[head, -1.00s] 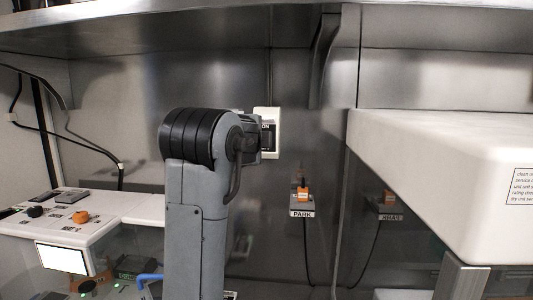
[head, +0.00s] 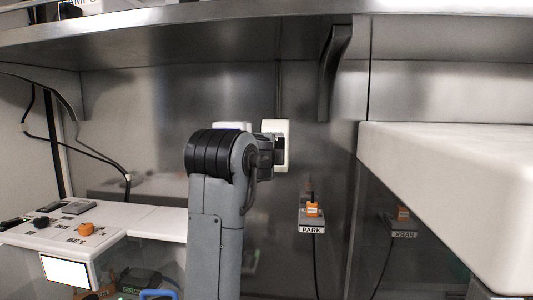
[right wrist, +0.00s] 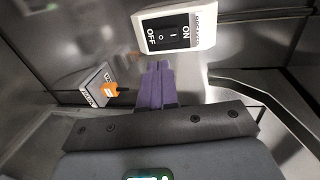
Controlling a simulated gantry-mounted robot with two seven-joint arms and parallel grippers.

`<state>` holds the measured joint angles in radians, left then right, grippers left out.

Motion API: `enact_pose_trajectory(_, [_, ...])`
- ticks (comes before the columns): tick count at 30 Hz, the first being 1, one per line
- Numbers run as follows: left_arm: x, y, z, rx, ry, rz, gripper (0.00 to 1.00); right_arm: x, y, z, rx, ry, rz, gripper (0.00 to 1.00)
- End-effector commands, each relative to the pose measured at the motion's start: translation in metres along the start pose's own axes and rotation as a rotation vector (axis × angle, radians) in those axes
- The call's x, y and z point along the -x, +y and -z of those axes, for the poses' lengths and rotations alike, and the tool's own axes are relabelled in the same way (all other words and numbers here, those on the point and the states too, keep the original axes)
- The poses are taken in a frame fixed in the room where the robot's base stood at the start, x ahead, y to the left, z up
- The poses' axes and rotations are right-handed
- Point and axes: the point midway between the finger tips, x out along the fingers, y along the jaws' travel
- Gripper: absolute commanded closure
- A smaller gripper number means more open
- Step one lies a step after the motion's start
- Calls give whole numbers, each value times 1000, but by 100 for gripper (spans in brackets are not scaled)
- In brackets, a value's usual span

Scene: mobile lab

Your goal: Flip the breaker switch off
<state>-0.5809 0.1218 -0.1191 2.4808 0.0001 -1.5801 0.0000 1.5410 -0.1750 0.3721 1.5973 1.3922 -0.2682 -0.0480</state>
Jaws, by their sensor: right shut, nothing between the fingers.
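The breaker is a white plate (head: 284,132) on the metal back wall, partly hidden by my arm in the head view. In the right wrist view its plate (right wrist: 205,54) surrounds a black rocker (right wrist: 167,36) marked OFF, O, I and ON. I cannot tell which side is pressed in. My right gripper (right wrist: 158,68) shows as purple fingers, shut and empty. The fingertips are just below the breaker in that picture, beside the rocker's lower edge; contact cannot be made out. In the head view my arm hides the fingers. My left gripper is not in view.
A grey PARK box (head: 311,216) with an orange top (head: 313,208) is on the wall, lower right of the breaker. A white rounded unit (head: 450,180) juts out at right. A shelf (head: 200,35) runs above. A white control panel (head: 120,216) is at left.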

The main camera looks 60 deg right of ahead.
Motion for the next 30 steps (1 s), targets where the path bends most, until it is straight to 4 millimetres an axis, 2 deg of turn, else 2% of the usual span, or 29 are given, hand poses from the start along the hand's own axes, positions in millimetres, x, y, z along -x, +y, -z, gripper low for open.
enact_pose_trajectory(1, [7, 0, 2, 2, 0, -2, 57, -9, -3, 1, 4, 4, -1, 100])
enact_pose_trajectory(9, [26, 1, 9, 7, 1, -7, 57, -59, -4, 1, 4, 3, -1, 100])
enact_pose_trajectory(15, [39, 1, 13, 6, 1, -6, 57, -88, -3, 1, 3, 2, -1, 100])
enact_pose_trajectory(21, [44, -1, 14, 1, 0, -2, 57, -103, -2, 0, 2, 1, 0, 100])
enact_pose_trajectory(30, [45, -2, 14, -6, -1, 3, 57, -108, 0, 0, 1, 0, 0, 100])
